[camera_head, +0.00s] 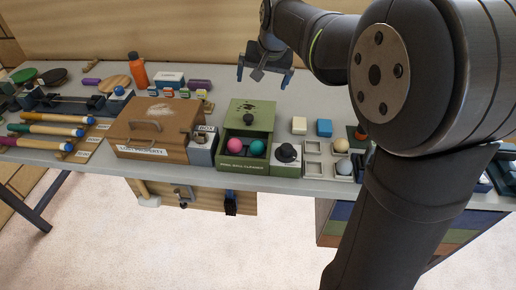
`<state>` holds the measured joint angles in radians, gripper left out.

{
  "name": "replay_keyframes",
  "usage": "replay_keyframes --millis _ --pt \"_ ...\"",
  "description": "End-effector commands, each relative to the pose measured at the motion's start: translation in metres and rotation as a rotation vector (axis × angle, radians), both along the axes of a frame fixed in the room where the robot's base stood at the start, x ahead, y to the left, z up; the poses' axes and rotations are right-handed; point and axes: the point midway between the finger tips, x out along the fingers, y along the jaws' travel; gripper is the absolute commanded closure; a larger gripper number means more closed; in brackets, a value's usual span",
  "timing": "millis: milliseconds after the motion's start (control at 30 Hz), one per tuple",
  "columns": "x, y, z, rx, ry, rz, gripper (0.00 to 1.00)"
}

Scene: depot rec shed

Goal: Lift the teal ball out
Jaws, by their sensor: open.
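The teal ball (257,148) sits in the opened front compartment of a green box (235,163) on the table. A pink ball (235,145) lies in the same compartment, to its left. Both balls are partly hidden by the compartment's front wall. The box's upper part, with a dark knob (248,119), rises behind the balls. My gripper (265,82) is open and empty, pointing down above the rear of the table, well behind and above the green box and apart from it.
A wooden box (150,125) and a grey box (203,148) stand left. An orange bottle (138,70) stands farther back.

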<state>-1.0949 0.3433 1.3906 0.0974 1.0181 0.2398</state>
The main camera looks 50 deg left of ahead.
Motion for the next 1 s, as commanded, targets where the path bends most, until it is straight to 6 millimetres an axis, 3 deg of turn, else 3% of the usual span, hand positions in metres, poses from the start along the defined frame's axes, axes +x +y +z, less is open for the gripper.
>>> replay_keyframes --millis 33,300,667,767,1000 --pt "0.0 0.0 0.0 0.0 0.0 0.0 0.0" --pt "0.0 0.0 0.0 0.0 0.0 0.0 0.49" --pt "-0.005 0.001 -0.003 -0.028 -0.025 0.065 0.49" --pt "-0.017 0.003 -0.01 -0.095 -0.082 0.22 0.49" --pt "-0.054 0.003 -0.03 -0.359 -0.269 0.83 0.49"
